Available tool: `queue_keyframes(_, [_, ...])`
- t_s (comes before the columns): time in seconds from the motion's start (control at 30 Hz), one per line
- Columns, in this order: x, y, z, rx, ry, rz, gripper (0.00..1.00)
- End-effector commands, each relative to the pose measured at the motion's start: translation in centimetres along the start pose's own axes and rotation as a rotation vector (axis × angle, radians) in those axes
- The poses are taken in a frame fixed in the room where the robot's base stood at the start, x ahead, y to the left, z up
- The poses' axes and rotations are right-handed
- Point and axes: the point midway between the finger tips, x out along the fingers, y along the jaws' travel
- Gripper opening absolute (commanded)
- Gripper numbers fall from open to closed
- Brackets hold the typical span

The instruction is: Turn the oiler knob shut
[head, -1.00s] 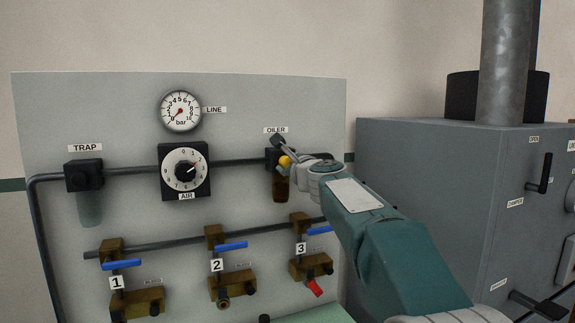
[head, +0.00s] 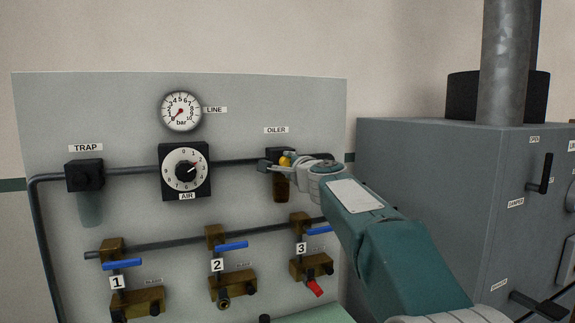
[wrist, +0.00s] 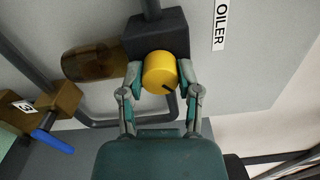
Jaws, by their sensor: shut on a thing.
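The oiler knob (wrist: 160,71) is a round yellow knob with a dark mark near its lower right edge in the wrist view. It sits on the front of the black oiler block (wrist: 162,30), above an amber bowl (wrist: 92,64). My gripper (wrist: 161,80) is shut on the knob, one finger on each side.
Left on the panel (head: 130,220) are the AIR dial (head: 184,169), the TRAP unit (head: 84,175) and the LINE gauge (head: 181,111). Below are numbered valves with blue levers (head: 231,246). A grey cabinet (head: 430,180) stands close on the right.

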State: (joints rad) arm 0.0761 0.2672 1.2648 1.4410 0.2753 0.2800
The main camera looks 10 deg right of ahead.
Motion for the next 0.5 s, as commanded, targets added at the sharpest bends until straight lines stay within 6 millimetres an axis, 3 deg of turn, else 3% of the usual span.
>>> queue_keyframes(0.03, [0.21, 0.71, -0.16, -0.042, 0.001, 0.012, 0.0])
queue_keyframes(0.5, [0.22, 0.79, -0.22, -0.488, -0.001, 0.013, 0.0])
